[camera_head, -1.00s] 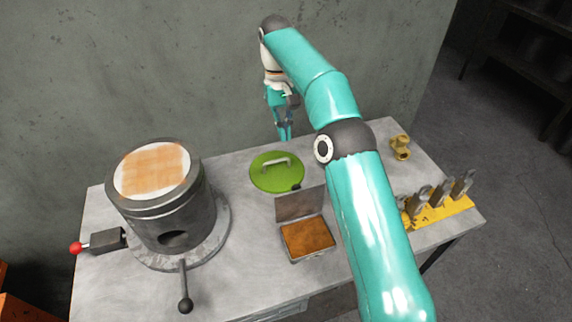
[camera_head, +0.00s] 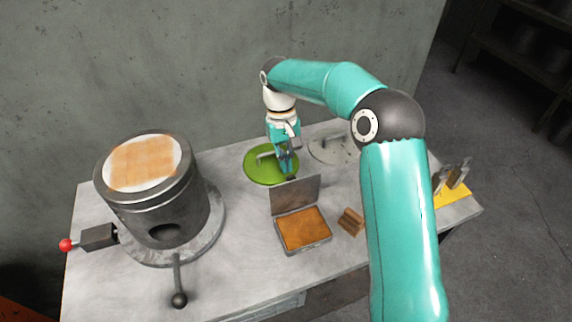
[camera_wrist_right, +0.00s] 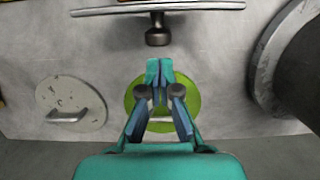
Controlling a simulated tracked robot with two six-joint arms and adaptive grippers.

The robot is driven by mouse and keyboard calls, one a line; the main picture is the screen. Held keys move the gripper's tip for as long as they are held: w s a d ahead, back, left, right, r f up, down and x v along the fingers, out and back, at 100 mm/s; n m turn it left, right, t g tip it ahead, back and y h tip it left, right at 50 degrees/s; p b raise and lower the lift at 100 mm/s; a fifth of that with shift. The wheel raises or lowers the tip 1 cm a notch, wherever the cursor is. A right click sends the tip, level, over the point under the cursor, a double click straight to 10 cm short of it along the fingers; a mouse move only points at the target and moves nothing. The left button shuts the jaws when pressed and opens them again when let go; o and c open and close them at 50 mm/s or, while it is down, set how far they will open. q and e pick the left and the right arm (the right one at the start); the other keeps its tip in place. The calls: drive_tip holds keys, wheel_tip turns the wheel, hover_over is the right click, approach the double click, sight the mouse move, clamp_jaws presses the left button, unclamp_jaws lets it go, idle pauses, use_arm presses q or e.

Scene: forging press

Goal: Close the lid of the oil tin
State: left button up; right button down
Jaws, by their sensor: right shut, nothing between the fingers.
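The oil tin (camera_head: 328,240) is a shallow metal box with an orange-brown content. Its grey lid (camera_head: 296,195) stands open, upright along the back edge. The lid shows edge-on in the wrist view (camera_wrist_right: 200,8), with a dark knob (camera_wrist_right: 157,38) on its back side. My right gripper (camera_head: 288,174) is behind the lid on the wall side, pointing down, its tips close to the lid's top. In the wrist view the gripper (camera_wrist_right: 159,65) is shut and empty, with a small visible gap to the knob. My left gripper is out of view.
A green disc with a handle (camera_head: 256,172) lies under and behind the gripper. A grey disc (camera_head: 325,150) lies to its right. A brown block (camera_head: 350,221) sits right of the tin. A round furnace-like drum (camera_head: 155,205) with levers stands left. A yellow tool rack (camera_head: 452,195) is right.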

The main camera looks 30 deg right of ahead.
drive_tip(key=shift+s+a, duration=0.15)
drive_tip(key=shift+s, duration=0.3)
drive_tip(key=shift+f, duration=0.1)
